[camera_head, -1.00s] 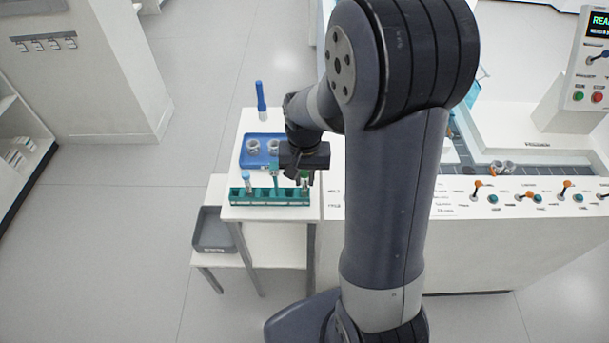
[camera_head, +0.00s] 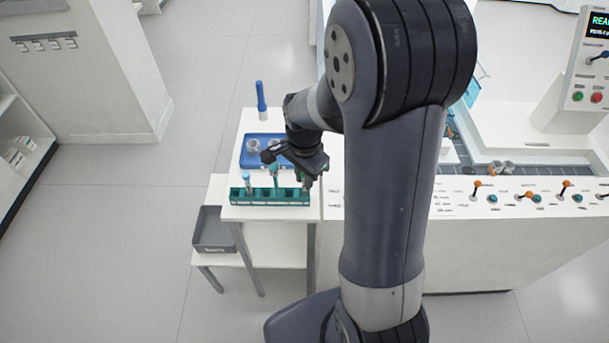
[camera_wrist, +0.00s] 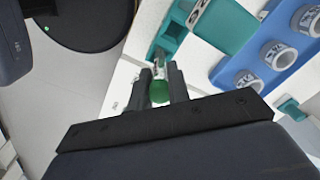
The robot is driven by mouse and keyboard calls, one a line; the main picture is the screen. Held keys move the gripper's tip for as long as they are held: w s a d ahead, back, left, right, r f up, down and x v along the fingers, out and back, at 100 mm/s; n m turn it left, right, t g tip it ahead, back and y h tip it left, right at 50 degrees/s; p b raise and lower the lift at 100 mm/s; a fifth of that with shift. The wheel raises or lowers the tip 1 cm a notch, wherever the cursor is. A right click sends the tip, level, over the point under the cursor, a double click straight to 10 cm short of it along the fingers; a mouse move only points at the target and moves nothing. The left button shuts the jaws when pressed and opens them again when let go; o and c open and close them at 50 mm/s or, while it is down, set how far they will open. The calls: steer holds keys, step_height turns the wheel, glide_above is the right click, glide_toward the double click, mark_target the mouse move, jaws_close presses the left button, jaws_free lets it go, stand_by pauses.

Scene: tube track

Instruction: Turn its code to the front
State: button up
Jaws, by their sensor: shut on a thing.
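My gripper (camera_wrist: 160,86) is shut on a tube with a green cap (camera_wrist: 159,93), seen end-on in the wrist view. In the head view my gripper (camera_head: 304,179) is at the right end of the teal rack (camera_head: 268,202), which also shows in the wrist view (camera_wrist: 227,27). I cannot tell whether the held tube is still seated in the rack. A tube with a light blue cap (camera_head: 246,176) and one with a teal cap (camera_head: 273,170) stand in the rack.
A blue tray (camera_head: 246,160) with ring-like holders lies behind the rack. A blue-topped upright thing (camera_head: 261,90) stands at the table's back. A grey bin (camera_head: 213,232) is lower left. A white machine with levers and buttons (camera_head: 530,215) is on the right.

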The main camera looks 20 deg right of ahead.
steer(key=shift+f, duration=0.15)
steer(key=o, duration=0.9)
steer(key=shift+c, duration=0.2)
step_height(320, 180, up, 11)
steer(key=shift+f, duration=0.1)
stand_by(0.4)
stand_by(0.3)
